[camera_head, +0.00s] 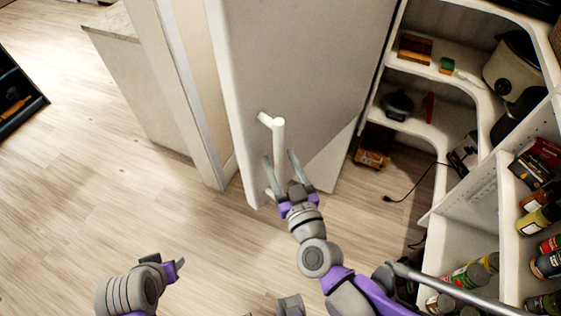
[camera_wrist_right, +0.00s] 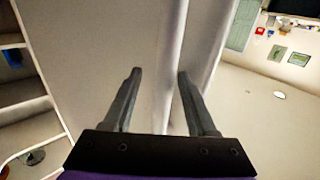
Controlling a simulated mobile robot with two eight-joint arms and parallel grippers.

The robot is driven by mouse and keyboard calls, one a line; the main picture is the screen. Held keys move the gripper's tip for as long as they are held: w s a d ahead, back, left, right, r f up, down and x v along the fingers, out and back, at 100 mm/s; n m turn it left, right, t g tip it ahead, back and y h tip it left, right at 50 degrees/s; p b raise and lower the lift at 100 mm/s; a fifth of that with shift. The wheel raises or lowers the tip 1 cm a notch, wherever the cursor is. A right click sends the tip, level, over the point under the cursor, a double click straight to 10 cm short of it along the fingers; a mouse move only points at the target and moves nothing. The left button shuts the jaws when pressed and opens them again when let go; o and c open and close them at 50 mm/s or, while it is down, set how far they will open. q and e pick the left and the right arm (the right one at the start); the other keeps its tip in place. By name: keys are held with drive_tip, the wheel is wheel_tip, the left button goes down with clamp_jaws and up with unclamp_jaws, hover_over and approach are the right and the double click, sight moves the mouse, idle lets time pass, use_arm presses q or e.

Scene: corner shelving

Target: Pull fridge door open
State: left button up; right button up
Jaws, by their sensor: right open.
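The fridge door (camera_head: 300,70) is a tall pale grey panel at the upper middle of the head view. It also fills the middle of the right wrist view (camera_wrist_right: 90,50). A white bar handle (camera_head: 279,140) stands out from it near its lower end. My right gripper (camera_head: 280,157) is open at the handle, with one finger on each side of the bar. Whether the fingers touch it cannot be told. My left gripper (camera_head: 178,268) is low at the left, away from the door; its finger gap is not clear.
Corner shelving (camera_head: 485,100) with jars, bottles and a slow cooker (camera_head: 515,62) stands close on the right. A black cord (camera_head: 405,194) lies on the floor beside it. A pale wall end (camera_head: 190,100) stands left of the door. Wood floor (camera_head: 90,200) is clear at the left.

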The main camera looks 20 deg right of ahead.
sight(282, 138)
drive_tip(key=shift+s+a, duration=0.1)
drive_tip(key=shift+a, duration=0.05)
drive_tip(key=shift+r, duration=0.35)
wheel_tip(282, 138, up, 8)
drive_tip(key=p, duration=0.3)
drive_tip(key=shift+p, duration=0.35)
use_arm(q)
drive_tip(key=shift+w+r, duration=0.25)
drive_tip(key=shift+r, duration=0.6)
drive_tip(key=shift+w+r, duration=0.2)
drive_tip(key=shift+r, duration=0.65)
drive_tip(key=shift+w+r, duration=0.25)
drive_tip(key=shift+r, duration=0.6)
use_arm(e)
drive_tip(key=shift+r, duration=0.7)
use_arm(q)
drive_tip(key=shift+f, duration=0.1)
